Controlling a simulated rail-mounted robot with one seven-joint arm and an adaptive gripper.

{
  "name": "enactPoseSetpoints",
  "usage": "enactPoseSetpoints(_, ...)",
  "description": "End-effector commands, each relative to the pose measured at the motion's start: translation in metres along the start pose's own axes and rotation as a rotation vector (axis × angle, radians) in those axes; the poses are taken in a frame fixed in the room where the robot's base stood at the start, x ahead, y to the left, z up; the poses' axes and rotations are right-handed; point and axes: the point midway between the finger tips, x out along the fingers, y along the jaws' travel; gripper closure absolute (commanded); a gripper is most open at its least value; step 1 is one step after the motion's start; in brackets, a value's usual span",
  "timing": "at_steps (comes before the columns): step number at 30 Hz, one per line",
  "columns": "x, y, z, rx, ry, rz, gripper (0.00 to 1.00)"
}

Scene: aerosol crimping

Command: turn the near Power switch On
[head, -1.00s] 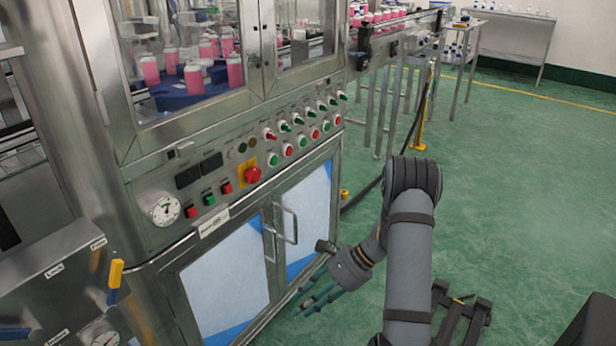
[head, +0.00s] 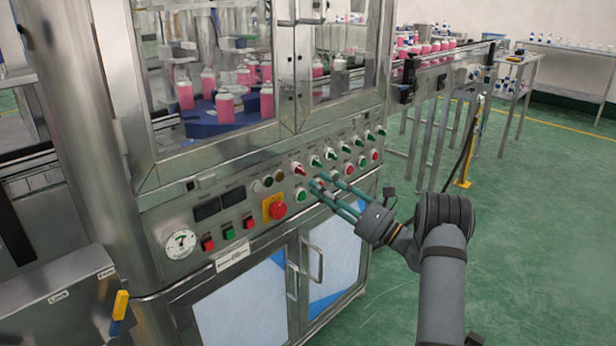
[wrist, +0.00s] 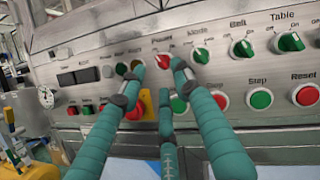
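The near Power switch is a red rotary knob (head: 298,169) at the left end of the upper knob row on the steel panel. In the wrist view the knob (wrist: 164,61) sits below the "Power" label, between my upper fingertips. Its exact setting is too small to read. My gripper (head: 322,184) has its teal fingers spread and pointing at the panel, right of and a little below the knob in the head view. In the wrist view my gripper (wrist: 160,76) is open and empty. Whether a fingertip touches the panel cannot be told.
Green Mode (wrist: 200,55), Belt (wrist: 243,48) and Table (wrist: 290,42) knobs lie to the right. Below are push buttons, including green Step (wrist: 260,99) and red Reset (wrist: 306,94). A red emergency button (head: 278,210) on yellow sits lower left. Cabinet door handles (head: 316,262) protrude below.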

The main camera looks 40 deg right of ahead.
Motion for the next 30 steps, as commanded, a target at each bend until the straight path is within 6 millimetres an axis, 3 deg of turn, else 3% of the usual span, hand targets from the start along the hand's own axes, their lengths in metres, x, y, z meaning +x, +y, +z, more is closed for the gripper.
enactPoseSetpoints(3,0.022,0.000,0.001,-0.001,-0.002,0.002,0.68)
enactPoseSetpoints(10,0.046,0.000,0.000,0.000,0.000,0.000,0.68)
enactPoseSetpoints(20,0.050,0.000,-0.001,0.002,0.001,0.001,0.68)
enactPoseSetpoints(30,0.050,0.000,-0.001,0.002,0.001,0.000,0.87)
